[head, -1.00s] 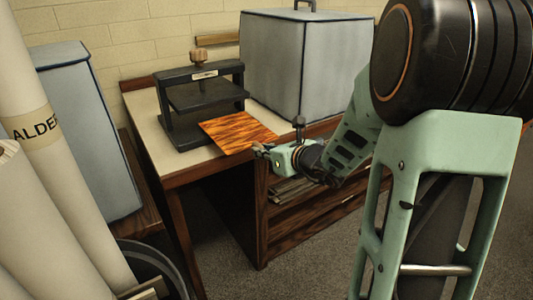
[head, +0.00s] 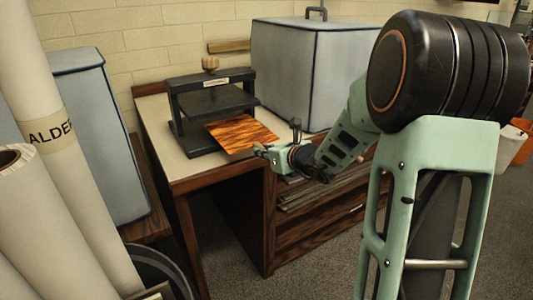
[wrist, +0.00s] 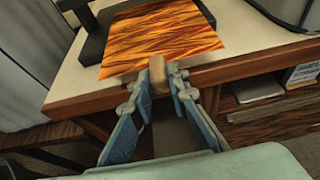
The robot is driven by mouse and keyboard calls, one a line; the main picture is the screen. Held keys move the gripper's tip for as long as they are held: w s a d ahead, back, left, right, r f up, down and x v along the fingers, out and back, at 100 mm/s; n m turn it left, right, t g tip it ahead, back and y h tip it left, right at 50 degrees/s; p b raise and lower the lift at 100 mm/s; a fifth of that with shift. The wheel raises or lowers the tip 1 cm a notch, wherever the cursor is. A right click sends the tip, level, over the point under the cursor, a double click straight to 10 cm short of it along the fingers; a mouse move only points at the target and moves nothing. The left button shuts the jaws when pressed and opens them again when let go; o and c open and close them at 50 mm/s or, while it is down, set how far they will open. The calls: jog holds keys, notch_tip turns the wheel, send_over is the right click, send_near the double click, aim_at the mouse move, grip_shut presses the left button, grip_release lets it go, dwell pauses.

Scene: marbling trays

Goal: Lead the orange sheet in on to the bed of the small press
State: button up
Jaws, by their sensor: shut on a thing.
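The orange sheet (head: 243,133), with dark marbled streaks, lies roughly flat at the front of the small press (head: 192,105). Its far part reaches in between the black uprights, under the raised platen; whether it touches the bed is unclear. My gripper (head: 262,150) is at the sheet's near edge, over the table's front edge. In the wrist view, its fingers (wrist: 162,75) are shut on a small tan wooden block at the near edge of the sheet (wrist: 160,35). The press's dark frame shows at the upper left there.
The pale table top (head: 165,135) has free room before the press. A grey covered box (head: 305,75) stands right of the press. Paper rolls (head: 60,150) and another grey covered block (head: 95,130) stand at the left. Shelves (head: 320,195) are under the table.

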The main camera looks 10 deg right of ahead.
aim_at(251, 141)
jog(key=shift+w+a+f+p, duration=0.15)
jog(key=shift+w+a, duration=0.3)
jog(key=shift+w, duration=0.9)
jog(key=shift+w+a+r+p, duration=0.15)
jog(key=shift+w+a, duration=0.3)
jog(key=shift+w, duration=0.85)
jog(key=shift+w+a+f+p, duration=0.2)
jog(key=shift+w+a, duration=0.25)
jog(key=shift+w, duration=0.9)
jog(key=shift+f+b+x, duration=0.2)
jog(key=shift+b+x, duration=0.5)
jog(key=shift+x, duration=0.6)
jog(key=shift+s, duration=0.1)
jog(key=shift+f+b, duration=0.25)
jog(key=shift+b, duration=0.2)
jog(key=o, duration=0.9)
jog(key=shift+c, duration=0.2)
